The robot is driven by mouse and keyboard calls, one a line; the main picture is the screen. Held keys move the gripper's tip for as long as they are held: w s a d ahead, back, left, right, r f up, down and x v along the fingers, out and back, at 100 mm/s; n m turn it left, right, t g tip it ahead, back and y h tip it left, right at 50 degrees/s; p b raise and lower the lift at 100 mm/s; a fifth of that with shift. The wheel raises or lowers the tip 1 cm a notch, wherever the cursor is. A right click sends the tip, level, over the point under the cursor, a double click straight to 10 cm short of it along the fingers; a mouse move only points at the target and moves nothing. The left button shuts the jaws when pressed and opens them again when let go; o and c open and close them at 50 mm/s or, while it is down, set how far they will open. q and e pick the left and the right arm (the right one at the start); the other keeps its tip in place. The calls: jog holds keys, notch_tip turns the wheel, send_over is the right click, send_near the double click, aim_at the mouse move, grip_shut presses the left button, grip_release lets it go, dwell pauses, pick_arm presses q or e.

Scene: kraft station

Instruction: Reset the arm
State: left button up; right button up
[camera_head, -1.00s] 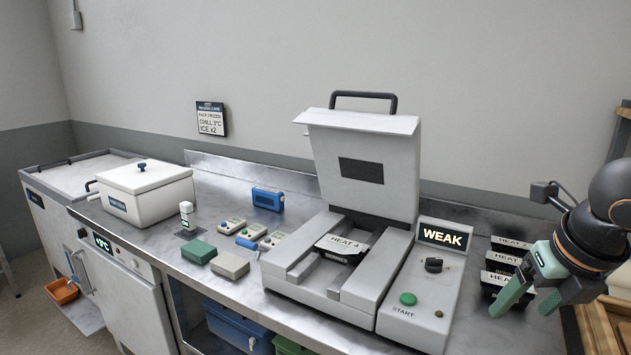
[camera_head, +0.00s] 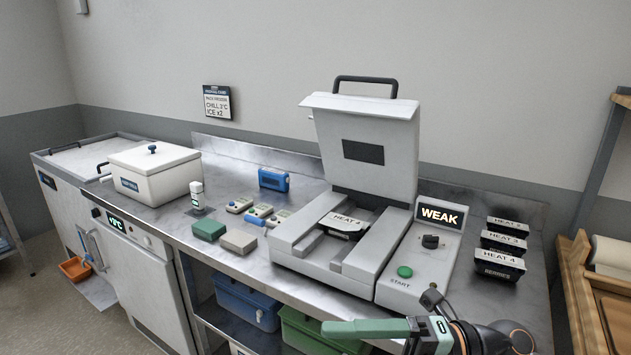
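My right gripper (camera_head: 372,330) is at the bottom right, in front of the counter's front edge, with its green fingers pointing left. It holds nothing that I can see. Only one long finger shows clearly from this side, so its opening is unclear. The dark wrist of my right arm (camera_head: 490,338) comes in from the lower right. My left gripper is out of view.
The heat sealer (camera_head: 360,140) stands lid up with a HEAT 4 tray (camera_head: 346,224) inside. Its control box (camera_head: 415,275) reads WEAK. Labelled black trays (camera_head: 498,265) stand to the right. A white cooler (camera_head: 150,175), small devices and blocks sit left. Bins (camera_head: 245,300) are below.

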jog(key=w+d+f+m+t+h+p, duration=0.1)
jog(key=w+d+f+m+t+h, duration=0.35)
jog(key=f+m+t, duration=0.6)
jog(key=w+d+f+m+t+h, duration=0.4)
jog(key=m+t, duration=0.4)
jog(key=m, duration=0.7)
jog(key=s+d+f+m+g+h, duration=0.2)
jog(key=s+f+m+g+h, duration=0.2)
jog(key=s+f, duration=0.5)
jog(key=s+d+f+m+g+h, duration=0.3)
jog(key=s+f, duration=0.6)
jog(key=f, duration=0.5)
jog(key=shift+f+m+g+h+p, duration=0.35)
jog(key=shift+m+g+h, duration=0.1)
jog(key=shift+m+g, duration=0.45)
